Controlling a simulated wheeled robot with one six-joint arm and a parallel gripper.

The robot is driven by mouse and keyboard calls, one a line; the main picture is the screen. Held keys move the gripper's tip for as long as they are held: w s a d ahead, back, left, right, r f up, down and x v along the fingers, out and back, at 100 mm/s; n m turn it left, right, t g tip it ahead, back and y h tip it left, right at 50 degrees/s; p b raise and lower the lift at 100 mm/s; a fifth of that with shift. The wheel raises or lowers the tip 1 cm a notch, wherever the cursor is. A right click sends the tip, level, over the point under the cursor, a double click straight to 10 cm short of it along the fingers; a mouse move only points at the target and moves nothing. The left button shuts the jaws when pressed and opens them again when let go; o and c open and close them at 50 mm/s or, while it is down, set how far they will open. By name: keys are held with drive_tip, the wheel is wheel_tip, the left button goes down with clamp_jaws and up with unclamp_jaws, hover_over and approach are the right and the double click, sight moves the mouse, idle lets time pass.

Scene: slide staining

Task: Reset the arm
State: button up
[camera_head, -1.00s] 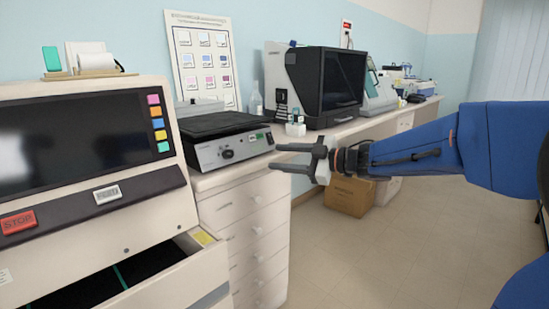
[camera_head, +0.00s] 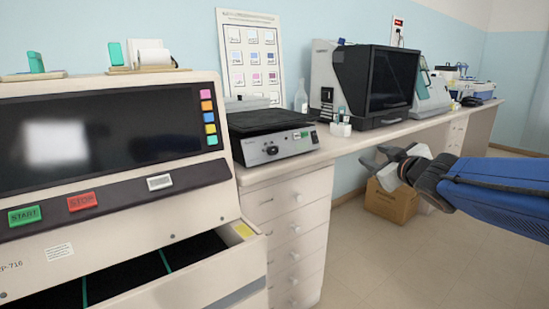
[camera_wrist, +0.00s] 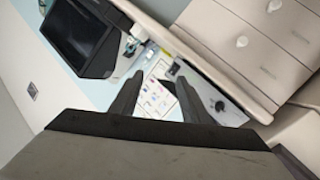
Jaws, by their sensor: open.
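My gripper (camera_head: 384,163) is at the right in the head view, in front of the bench and above the floor. It is open, and nothing shows between its fingers. My blue arm reaches in from the right edge. In the wrist view the two dark fingers (camera_wrist: 156,98) are spread apart, with the bench and the wall chart (camera_wrist: 157,97) beyond them.
The staining machine (camera_head: 110,140) with its open drawer (camera_head: 215,275) stands at the left. A hotplate-like device (camera_head: 272,135) and a black-fronted instrument (camera_head: 390,80) sit on the bench. A cardboard box (camera_head: 391,203) lies on the floor below my gripper. The floor at right is clear.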

drive_tip(key=s+d+f+m+g+h, duration=0.35)
drive_tip(key=s+d+f+m, duration=0.2)
drive_tip(key=s, duration=0.25)
drive_tip(key=s+a+f+m+g, duration=0.1)
drive_tip(key=s+f+g, duration=0.3)
drive_tip(key=s+f, duration=0.4)
drive_tip(key=s+a+f+m+g+y, duration=0.1)
drive_tip(key=s+a+f+g, duration=0.2)
drive_tip(key=s+f, duration=0.5)
drive_tip(key=s+a, duration=0.1)
drive_tip(key=s, duration=0.7)
drive_tip(key=shift+f+g, duration=0.3)
drive_tip(key=shift+g, duration=0.05)
